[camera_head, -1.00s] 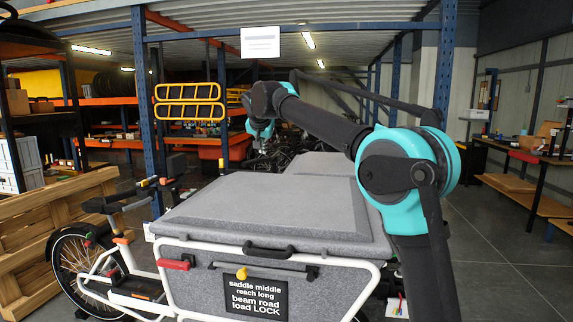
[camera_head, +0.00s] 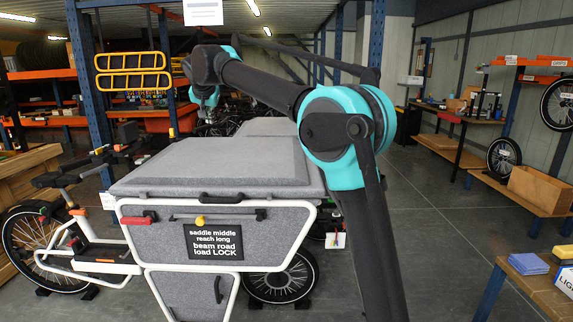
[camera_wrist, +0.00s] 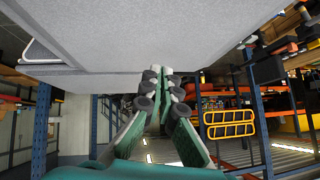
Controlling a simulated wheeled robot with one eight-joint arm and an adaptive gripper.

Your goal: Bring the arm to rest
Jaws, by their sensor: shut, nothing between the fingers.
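My arm shows in the head view, with its teal elbow joint raised to the right of the grey cargo box (camera_head: 205,165) of a bike. The forearm reaches back and left above the box. My gripper's end (camera_head: 205,97) hangs past the far left side of the lid, and its fingertips are not clear there. In the wrist view my gripper (camera_wrist: 158,84) is shut and empty, its green fingers close together. The grey surface of the box (camera_wrist: 110,50) fills the top of that view, close to the fingertips; I cannot tell whether they touch it.
A yellow rack (camera_head: 132,72) and blue posts (camera_head: 90,90) stand behind the bike. Workbenches (camera_head: 520,185) line the right, with a blue pad (camera_head: 528,264) at the near right. Grey floor (camera_head: 425,230) lies open between the bike and the benches.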

